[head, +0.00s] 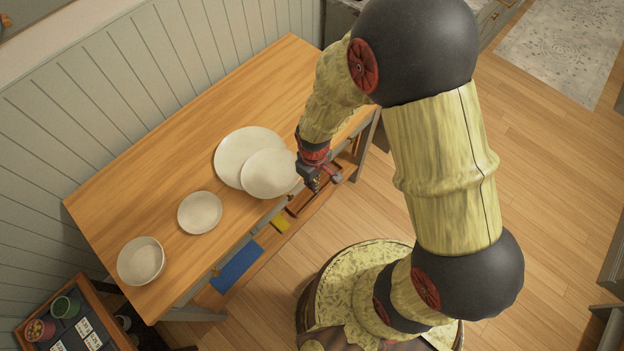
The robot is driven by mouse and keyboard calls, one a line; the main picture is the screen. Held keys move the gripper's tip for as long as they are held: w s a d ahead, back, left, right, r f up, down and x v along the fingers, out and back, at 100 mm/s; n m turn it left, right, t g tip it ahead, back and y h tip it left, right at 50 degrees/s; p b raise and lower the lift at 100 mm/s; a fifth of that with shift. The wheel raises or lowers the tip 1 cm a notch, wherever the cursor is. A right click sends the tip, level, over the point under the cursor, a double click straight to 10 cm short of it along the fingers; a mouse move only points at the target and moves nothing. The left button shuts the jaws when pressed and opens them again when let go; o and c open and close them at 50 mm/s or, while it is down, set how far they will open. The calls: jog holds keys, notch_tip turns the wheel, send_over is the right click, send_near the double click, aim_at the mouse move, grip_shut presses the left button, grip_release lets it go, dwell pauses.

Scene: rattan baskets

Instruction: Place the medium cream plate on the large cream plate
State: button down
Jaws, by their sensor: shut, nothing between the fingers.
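The large cream plate (237,147) lies on the wooden table. The medium cream plate (270,174) overlaps its front right part, off centre, and reaches past the large plate's rim towards the table's front edge. Whether the medium plate lies flat or tilted is hard to tell. My gripper (316,187) is just right of the medium plate, by the table's front edge, pointing down. It looks shut and empty, apart from the plate in the picture, though its fingertips are small.
A small cream plate (200,212) and a cream bowl (141,261) stand farther left on the wooden table (172,165). The table's back right part is clear. A lower shelf with a blue item (237,267) shows below. A tray with pots (66,307) is at the bottom left.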

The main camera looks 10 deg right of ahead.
aim_at(280, 170)
jog(key=w+a+f, duration=0.2)
jog(key=w+f, duration=0.1)
jog(key=f, duration=0.3)
jog(key=shift+a+f, duration=0.2)
jog(key=shift+f, duration=0.1)
jog(key=shift+w, duration=0.1)
jog(key=w+a, duration=0.2)
jog(key=w, duration=0.1)
jog(key=w+a+b, duration=0.1)
jog(key=w+a, duration=0.1)
jog(key=w, duration=0.1)
jog(key=w+a+b, duration=0.1)
jog(key=w+a, duration=0.1)
jog(key=w, duration=0.1)
jog(key=shift+w+a, duration=0.3)
jog(key=shift+w, duration=0.05)
jog(key=shift+s, duration=0.1)
